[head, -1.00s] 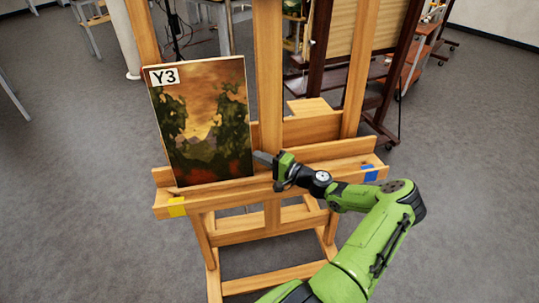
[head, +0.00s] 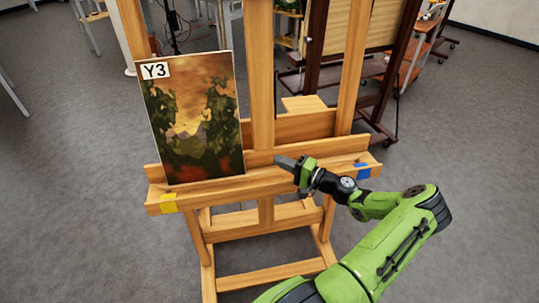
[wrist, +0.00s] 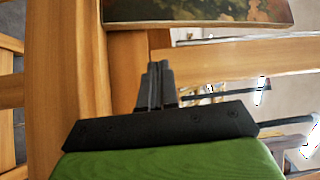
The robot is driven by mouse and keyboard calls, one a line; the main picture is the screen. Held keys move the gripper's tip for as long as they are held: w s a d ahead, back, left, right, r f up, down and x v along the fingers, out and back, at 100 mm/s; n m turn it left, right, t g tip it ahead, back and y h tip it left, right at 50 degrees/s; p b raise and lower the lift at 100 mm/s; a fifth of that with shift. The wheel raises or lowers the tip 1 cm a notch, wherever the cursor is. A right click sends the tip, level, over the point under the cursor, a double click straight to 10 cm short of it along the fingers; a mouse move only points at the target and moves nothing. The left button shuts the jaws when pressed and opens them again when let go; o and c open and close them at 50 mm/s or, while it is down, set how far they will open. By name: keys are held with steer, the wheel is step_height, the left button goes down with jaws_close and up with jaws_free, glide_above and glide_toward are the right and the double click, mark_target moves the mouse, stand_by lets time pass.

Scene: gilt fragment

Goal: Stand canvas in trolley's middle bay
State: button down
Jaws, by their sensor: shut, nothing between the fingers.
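The canvas (head: 195,115), a dark landscape with an orange sky and a "Y3" label at its top left corner, stands on the easel's ledge (head: 225,188) at the left, leaning back. Its lower part also shows along the top of the wrist view (wrist: 200,10). My gripper (head: 280,161) is right of the canvas, by the ledge, apart from the canvas. In the wrist view its fingers (wrist: 155,68) are together with nothing between them. No trolley with a middle bay can be clearly made out.
The ledge carries yellow tape (head: 168,204) at its left and blue tape (head: 362,170) at its right. A dark easel (head: 365,70) stands behind on the right. An orange-brown shelved cart (head: 415,65) is at the far right. Grey floor is open at both sides.

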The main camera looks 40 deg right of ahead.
steer(key=v, duration=0.3)
steer(key=shift+s+d, duration=0.2)
steer(key=shift+d, duration=0.15)
steer(key=shift+a, duration=0.1)
